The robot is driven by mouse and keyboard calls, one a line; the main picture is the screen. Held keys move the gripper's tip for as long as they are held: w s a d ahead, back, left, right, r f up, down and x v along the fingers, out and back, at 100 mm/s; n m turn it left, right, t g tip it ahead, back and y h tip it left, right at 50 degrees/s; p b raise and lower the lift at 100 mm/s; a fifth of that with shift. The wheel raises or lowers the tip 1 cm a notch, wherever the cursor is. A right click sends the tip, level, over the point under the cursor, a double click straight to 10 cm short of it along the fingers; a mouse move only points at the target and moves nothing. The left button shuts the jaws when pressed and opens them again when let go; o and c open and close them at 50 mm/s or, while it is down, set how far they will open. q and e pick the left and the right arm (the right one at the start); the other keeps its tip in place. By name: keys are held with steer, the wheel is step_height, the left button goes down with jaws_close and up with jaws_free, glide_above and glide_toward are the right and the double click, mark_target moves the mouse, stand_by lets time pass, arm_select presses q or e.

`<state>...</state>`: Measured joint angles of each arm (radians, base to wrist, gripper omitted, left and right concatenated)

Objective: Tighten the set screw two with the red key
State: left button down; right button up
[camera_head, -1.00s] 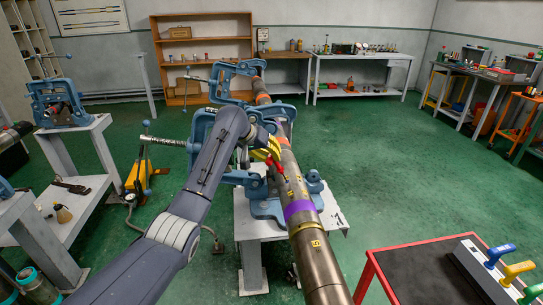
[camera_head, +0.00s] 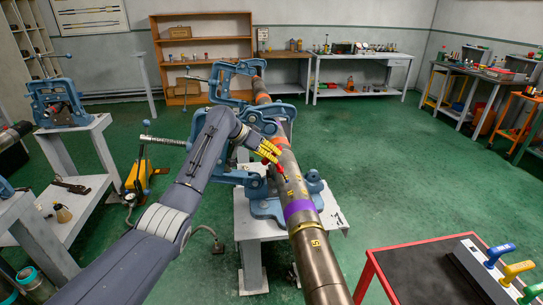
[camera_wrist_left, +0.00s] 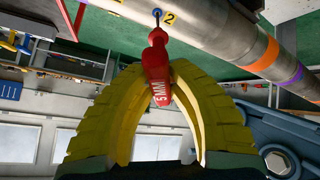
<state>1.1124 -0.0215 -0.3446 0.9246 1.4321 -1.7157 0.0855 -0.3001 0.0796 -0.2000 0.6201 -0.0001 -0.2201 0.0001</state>
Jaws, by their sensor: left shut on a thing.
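My left gripper (camera_head: 270,152), with yellow fingers, is shut on the red key in the head view. In the left wrist view the red key (camera_wrist_left: 157,62), marked 5MM, sticks out from between the yellow fingers (camera_wrist_left: 158,100). Its thin shaft points at set screw two (camera_wrist_left: 157,12), beside a yellow label "2" (camera_wrist_left: 169,17) on the metal pipe (camera_wrist_left: 215,30). The shaft tip appears to be at the screw, but I cannot tell how deeply it sits. The pipe (camera_head: 318,262) also shows in the head view, with a purple band. My right gripper is not in view.
A blue vise (camera_head: 266,207) on a white stand (camera_head: 250,232) holds the pipe close to my left arm. A red-edged table (camera_head: 420,275) at lower right carries a grey holder with blue, yellow and green keys (camera_head: 519,268).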

arm_select(q)
steer(key=shift+f, duration=0.2)
steer(key=m+g, duration=0.1)
steer(key=m, duration=0.2)
steer(key=m+g+h, duration=0.1)
steer(key=m, duration=0.2)
steer(key=shift+m, duration=0.3)
steer(key=shift+r, duration=0.15)
stand_by(0.4)
steer(key=shift+a+r, duration=0.25)
steer(key=shift+r, duration=0.3)
steer(key=n+t, duration=0.1)
steer(key=n, duration=0.2)
steer(key=n+t+y, duration=0.1)
steer(key=n, duration=0.2)
steer(key=shift+n, duration=0.3)
steer(key=n+y, duration=0.1)
steer(key=n, duration=0.2)
steer(key=n+t+y, duration=0.1)
steer(key=n, duration=0.2)
